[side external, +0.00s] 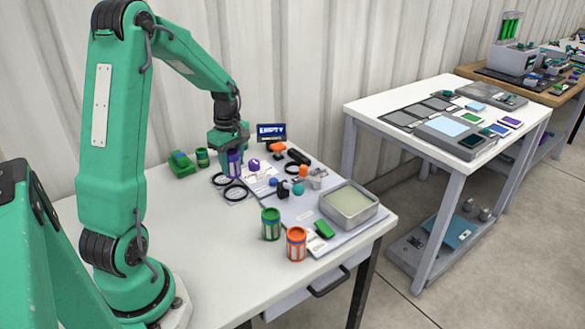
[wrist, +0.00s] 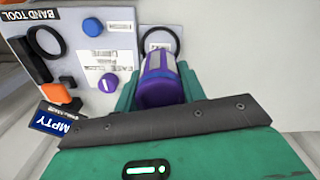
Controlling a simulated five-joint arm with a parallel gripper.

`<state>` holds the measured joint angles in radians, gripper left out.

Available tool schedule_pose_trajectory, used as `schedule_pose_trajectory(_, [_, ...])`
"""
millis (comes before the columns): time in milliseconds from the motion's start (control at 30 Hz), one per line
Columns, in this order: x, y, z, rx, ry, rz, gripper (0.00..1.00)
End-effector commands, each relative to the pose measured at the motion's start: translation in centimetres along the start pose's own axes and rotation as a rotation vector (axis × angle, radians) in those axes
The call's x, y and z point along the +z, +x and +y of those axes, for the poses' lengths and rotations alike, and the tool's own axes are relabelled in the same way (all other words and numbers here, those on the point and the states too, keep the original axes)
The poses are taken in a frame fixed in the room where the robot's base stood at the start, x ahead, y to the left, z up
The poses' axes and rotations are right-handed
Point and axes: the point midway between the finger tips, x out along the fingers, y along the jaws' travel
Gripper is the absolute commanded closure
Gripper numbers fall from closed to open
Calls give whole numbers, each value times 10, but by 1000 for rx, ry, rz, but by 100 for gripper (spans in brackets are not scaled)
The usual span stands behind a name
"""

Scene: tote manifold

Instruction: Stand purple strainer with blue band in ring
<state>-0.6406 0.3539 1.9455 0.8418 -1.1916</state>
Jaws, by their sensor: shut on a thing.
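My gripper (side external: 234,152) is shut on the purple strainer (side external: 235,165) and holds it upright, hanging below the jaws.
A green strainer (side external: 271,223) and an orange strainer (side external: 296,243) stand at the table's front. A grey tray (side external: 349,219) is to the right. An EMPTY sign (side external: 271,132) stands behind.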

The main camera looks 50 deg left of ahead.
Motion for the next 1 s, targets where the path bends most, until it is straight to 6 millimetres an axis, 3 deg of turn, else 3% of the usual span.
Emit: schedule_pose_trajectory(1000, [0,57,0,-2,0,-1,82])
